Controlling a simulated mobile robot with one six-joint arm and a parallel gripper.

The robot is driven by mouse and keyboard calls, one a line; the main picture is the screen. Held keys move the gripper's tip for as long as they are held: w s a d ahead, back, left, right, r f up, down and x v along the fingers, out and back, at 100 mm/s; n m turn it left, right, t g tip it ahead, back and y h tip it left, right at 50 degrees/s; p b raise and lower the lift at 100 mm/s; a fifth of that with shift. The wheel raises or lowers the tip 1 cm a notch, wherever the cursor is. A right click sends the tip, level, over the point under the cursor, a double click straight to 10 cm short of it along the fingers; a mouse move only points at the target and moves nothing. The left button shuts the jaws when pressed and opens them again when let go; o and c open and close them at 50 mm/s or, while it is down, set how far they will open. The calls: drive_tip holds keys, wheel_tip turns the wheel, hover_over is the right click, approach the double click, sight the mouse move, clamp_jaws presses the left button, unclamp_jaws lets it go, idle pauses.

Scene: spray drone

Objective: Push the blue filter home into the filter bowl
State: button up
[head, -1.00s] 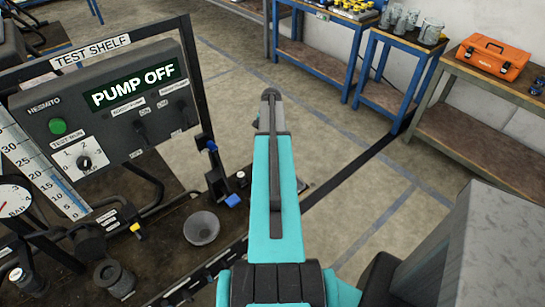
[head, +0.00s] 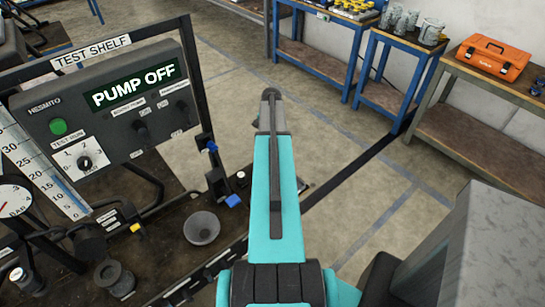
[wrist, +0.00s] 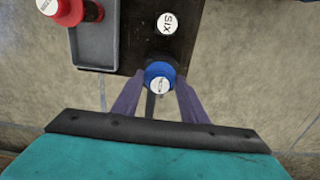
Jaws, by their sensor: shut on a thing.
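The blue filter (wrist: 157,68), with a white label on its face, shows at the centre of the wrist view. My gripper (wrist: 158,82) is shut on it, with one purple finger on each side. The filter is in front of the edge of a dark shelf. I cannot make out the filter bowl, or whether the filter sits in it. In the head view my arm covers the gripper and the filter.
A grey tray (wrist: 94,52) with a red-capped part (wrist: 66,10) lies to the left. In the head view, a grey cone-shaped cup (head: 201,228) and a control panel reading PUMP OFF (head: 133,85) are left of my arm.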

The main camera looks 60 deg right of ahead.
wheel_tip(320, 180, up, 12)
drive_tip(key=p, duration=0.5)
drive_tip(key=shift+p, duration=0.35)
idle(3.7)
drive_tip(key=shift+f, duration=0.1)
